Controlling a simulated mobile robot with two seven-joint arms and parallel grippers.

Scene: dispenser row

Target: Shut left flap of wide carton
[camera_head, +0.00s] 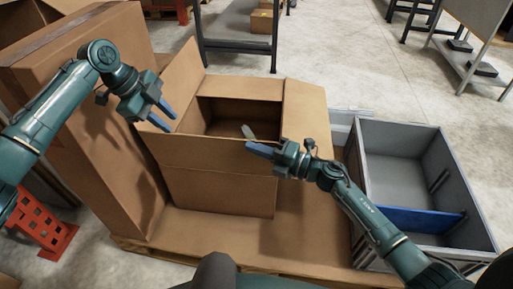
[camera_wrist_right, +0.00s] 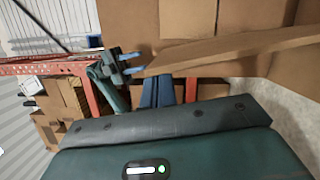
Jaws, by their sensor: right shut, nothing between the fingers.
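The wide carton (camera_head: 225,190) stands open in the middle of the head view, its dark inside showing. Its left flap (camera_head: 186,78) stands up, tilted outward. The front flap (camera_head: 205,152) is raised toward me, and the right flap (camera_head: 306,110) is folded outward. My left gripper (camera_head: 172,123) is open and empty, its blue fingers apart beside the left flap near the front corner; I cannot tell whether they touch. It also shows in the right wrist view (camera_wrist_right: 138,62). My right gripper (camera_head: 248,141) is shut and empty near the front flap's right end; its fingers show in the wrist view (camera_wrist_right: 166,92).
A tall brown box (camera_head: 95,130) stands close at the left. A grey bin (camera_head: 410,170) with a blue divider (camera_head: 422,221) stands at the right. A table (camera_head: 240,42) is behind the carton. Open concrete floor (camera_head: 335,60) lies beyond.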

